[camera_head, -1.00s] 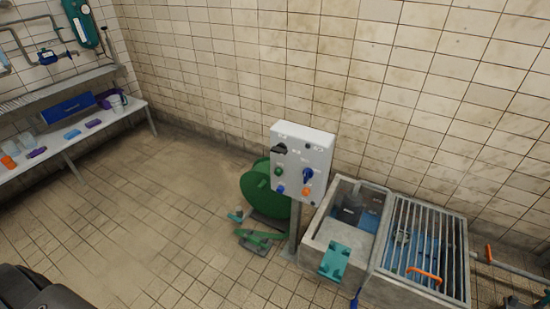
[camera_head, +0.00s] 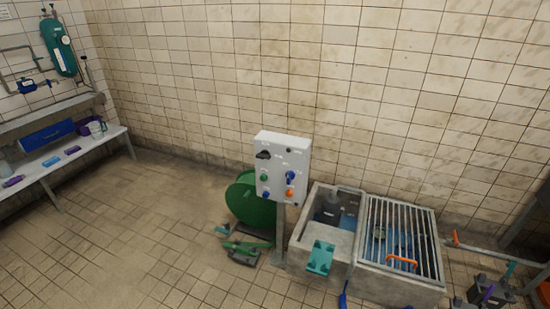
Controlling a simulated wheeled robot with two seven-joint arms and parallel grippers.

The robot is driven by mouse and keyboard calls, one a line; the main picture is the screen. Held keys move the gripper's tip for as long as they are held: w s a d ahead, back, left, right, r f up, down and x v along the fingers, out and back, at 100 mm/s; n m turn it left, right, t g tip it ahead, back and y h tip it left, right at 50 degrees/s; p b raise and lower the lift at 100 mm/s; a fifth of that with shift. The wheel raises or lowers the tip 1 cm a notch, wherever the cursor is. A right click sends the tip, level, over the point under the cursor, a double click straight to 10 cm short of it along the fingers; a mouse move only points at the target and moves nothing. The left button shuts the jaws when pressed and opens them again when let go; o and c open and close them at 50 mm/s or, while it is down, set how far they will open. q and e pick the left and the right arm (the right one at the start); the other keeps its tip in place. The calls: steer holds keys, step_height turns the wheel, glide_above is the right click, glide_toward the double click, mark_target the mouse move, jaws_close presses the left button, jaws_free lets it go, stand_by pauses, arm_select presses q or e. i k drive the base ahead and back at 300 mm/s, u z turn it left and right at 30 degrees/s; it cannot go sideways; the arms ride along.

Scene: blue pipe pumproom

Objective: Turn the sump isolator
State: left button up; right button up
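A white control box (camera_head: 284,168) stands on a grey post in front of the tiled wall. Its face carries a black rotary handle (camera_head: 263,155) at upper left, a blue handle (camera_head: 290,177) at right, and green, blue and orange knobs below. The labels are too small to read, so I cannot tell which control is the sump isolator. The box is beside a concrete sump (camera_head: 325,228) with an open bay and a grated bay. Neither of my grippers is in view.
A green reel (camera_head: 248,203) and green tool (camera_head: 246,247) lie left of the post. A bench (camera_head: 75,155) runs along the left wall. Tiled floor in front is mostly clear.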

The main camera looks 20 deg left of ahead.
mark_target(265, 155)
steer(key=z, duration=0.3)
steer(key=i, duration=0.95)
steer(key=u, duration=0.15)
